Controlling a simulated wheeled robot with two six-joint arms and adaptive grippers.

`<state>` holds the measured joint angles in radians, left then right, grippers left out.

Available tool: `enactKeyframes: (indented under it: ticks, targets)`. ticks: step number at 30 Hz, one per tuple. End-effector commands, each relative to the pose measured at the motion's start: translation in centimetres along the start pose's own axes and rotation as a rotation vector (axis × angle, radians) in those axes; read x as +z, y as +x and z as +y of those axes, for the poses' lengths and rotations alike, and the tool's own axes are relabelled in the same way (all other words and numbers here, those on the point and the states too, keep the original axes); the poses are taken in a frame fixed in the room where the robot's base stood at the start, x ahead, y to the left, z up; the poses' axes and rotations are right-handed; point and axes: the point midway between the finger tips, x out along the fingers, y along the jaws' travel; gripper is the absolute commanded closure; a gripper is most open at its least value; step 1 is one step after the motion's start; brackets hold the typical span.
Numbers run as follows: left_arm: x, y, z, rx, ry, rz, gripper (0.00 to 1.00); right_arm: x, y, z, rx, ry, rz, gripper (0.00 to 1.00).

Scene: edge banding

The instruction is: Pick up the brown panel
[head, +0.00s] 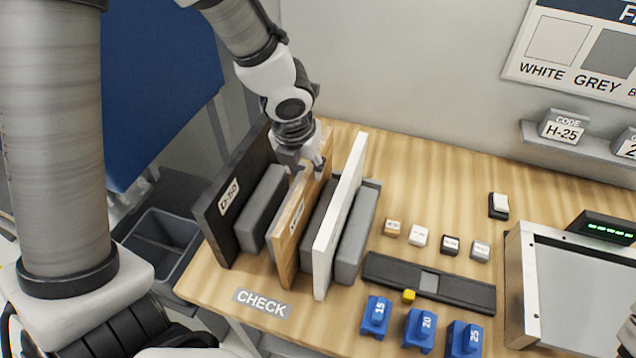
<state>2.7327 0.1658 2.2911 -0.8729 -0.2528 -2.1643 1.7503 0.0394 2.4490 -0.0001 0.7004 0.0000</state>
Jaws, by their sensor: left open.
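The brown panel (292,230) is a wood-toned board with a white label, standing upright on edge in a rack of grey blocks on the wooden table. A dark panel (233,200) stands to its left and a white panel (335,230) to its right. My left gripper (305,172) is open at the top edge of the brown panel, pointing down. Its fingers appear on either side of that edge; I cannot tell whether they touch it. The gripper hides part of the panel's far top edge. My right gripper is not in view.
Grey blocks (262,207) stand between the panels. To the right are several small cubes (418,236), a black rail (462,291), blue numbered blocks (419,330) and a grey-topped machine (580,290). A CHECK label (262,303) lies at the front left edge.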

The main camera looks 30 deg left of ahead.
Motion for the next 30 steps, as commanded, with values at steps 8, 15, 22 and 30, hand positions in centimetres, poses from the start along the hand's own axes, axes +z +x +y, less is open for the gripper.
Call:
enactKeyframes:
  ticks: [8,15,22,30]
  targets:
    - [-0.1,3.9,-0.2,0.000,0.000,0.001,0.55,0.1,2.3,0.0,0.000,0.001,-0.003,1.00]
    - [-0.2,7.8,-0.4,-0.002,-0.001,0.000,0.55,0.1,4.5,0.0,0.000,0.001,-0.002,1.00]
    - [-0.1,7.7,-0.4,-0.002,-0.002,0.000,0.55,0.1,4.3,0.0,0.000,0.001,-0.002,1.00]
    - [-0.1,7.7,-0.4,-0.001,-0.002,0.000,1.00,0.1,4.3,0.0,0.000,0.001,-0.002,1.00]
